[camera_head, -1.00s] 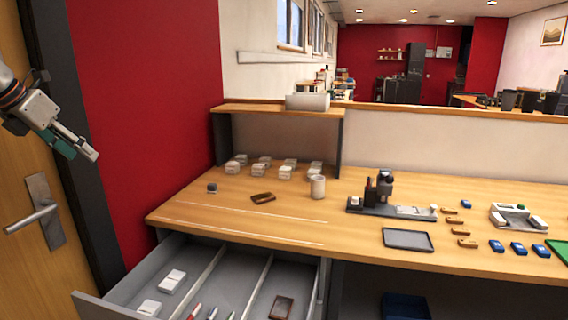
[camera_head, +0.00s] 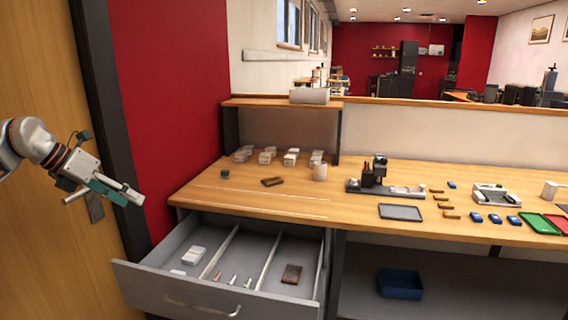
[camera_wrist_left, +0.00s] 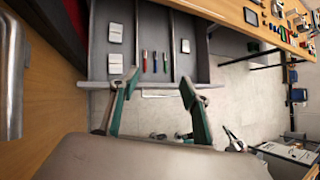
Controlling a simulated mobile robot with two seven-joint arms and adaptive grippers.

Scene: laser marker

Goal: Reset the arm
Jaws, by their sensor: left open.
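My left gripper (camera_head: 125,192) is at the left of the head view, in front of the door and left of the drawer. In the left wrist view its two teal fingers (camera_wrist_left: 155,92) are spread apart with nothing between them. The open grey drawer (camera_head: 180,279) is beyond the fingertips in that view.
A blue bin (camera_head: 400,284) sits below. The door (camera_head: 40,80) is close to my left arm.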

